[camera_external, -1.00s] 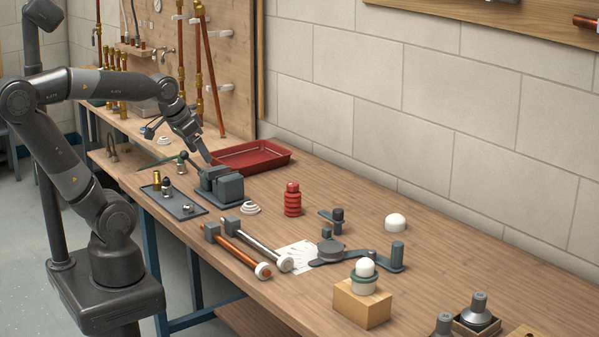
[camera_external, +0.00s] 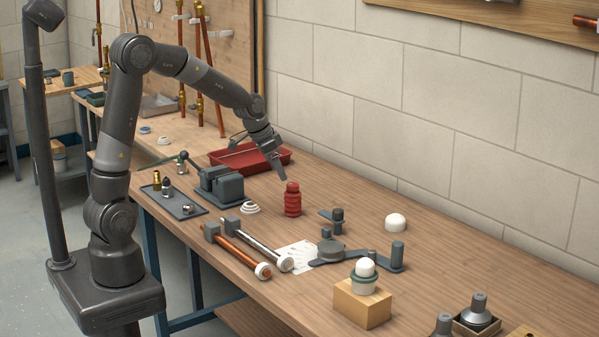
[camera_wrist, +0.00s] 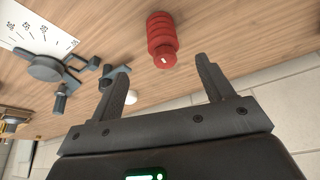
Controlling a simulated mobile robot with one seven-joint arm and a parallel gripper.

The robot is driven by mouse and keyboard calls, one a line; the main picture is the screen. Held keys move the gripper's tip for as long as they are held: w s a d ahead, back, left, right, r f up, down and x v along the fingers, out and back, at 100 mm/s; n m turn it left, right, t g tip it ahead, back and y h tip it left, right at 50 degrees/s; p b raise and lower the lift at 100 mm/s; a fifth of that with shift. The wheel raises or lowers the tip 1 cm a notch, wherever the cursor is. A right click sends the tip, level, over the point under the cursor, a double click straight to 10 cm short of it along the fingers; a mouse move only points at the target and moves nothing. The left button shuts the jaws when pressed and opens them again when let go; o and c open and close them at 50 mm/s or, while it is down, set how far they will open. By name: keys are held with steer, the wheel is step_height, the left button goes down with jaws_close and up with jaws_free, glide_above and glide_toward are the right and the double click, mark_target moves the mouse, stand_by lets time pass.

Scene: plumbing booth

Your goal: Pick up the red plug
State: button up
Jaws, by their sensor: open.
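The red plug (camera_external: 292,200) is a ribbed red cylinder with a narrower top, standing upright on the wooden workbench (camera_external: 420,240). In the wrist view the red plug (camera_wrist: 161,38) shows at the top middle, beyond the fingertips and between their lines. My gripper (camera_external: 282,178) is above and just left of the plug's top in the external view. In the wrist view my gripper (camera_wrist: 160,75) has its two fingers wide apart with nothing between them. I cannot tell from the frames whether a fingertip touches the plug.
A red tray (camera_external: 225,160) and a dark grey vise (camera_external: 221,188) are to the left of the plug. A small grey fitting (camera_external: 337,215), a white dome (camera_external: 395,221) and a grey bending tool (camera_external: 330,250) are to its right. A block wall runs behind the bench.

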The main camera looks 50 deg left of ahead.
mark_target(292, 195)
steer(key=x, duration=1.1)
steer(key=shift+w, duration=0.4)
steer(key=shift+c, duration=0.3)
steer(key=c, duration=1.3)
